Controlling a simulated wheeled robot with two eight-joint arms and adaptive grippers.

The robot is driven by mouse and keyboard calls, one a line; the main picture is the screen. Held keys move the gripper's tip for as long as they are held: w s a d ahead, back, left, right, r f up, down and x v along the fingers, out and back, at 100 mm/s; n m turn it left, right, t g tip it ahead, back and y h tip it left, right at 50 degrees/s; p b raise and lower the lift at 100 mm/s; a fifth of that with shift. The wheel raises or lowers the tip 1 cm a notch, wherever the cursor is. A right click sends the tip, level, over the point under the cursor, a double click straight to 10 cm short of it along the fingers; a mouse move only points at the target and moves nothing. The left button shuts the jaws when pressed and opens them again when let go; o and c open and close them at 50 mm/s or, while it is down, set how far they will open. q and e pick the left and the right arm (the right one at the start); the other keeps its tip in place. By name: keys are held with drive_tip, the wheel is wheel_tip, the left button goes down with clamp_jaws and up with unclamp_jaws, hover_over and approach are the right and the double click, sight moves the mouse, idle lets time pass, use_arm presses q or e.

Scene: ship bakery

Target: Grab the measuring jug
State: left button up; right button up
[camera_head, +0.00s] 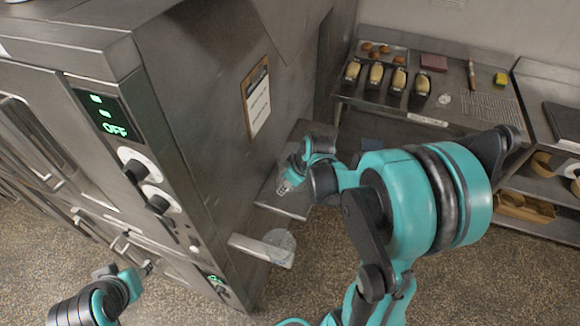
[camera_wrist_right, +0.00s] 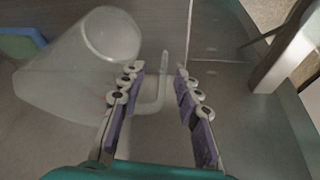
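The measuring jug (camera_wrist_right: 75,65), translucent grey, shows at the left of the right wrist view, with its handle (camera_wrist_right: 163,85) between my right fingers. My right gripper (camera_wrist_right: 159,84) is open. Its two purple-padded fingers stand on either side of the handle, and I see no clear grip on it. In the head view my right gripper (camera_head: 284,187) is low over a metal surface beside the oven; I cannot make out the jug there. My left gripper (camera_head: 147,268) is at the lower left, away from the jug, too small to judge its opening.
The large steel oven (camera_head: 190,100) fills the left. A clear round thing (camera_head: 281,243) sits on a pale ledge beside it. A back counter (camera_head: 460,125) carries loaf tins and buns. A blue-green item (camera_wrist_right: 20,43) lies near the jug. The speckled floor is open in front.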

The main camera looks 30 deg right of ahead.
drive_tip(key=x, duration=0.2)
drive_tip(key=b+x, duration=0.1)
drive_tip(key=x, duration=0.4)
drive_tip(key=shift+a+r, duration=0.1)
drive_tip(key=shift+a, duration=0.2)
drive_tip(key=shift+s+r, duration=0.1)
drive_tip(key=shift+s, duration=0.05)
clamp_jaws()
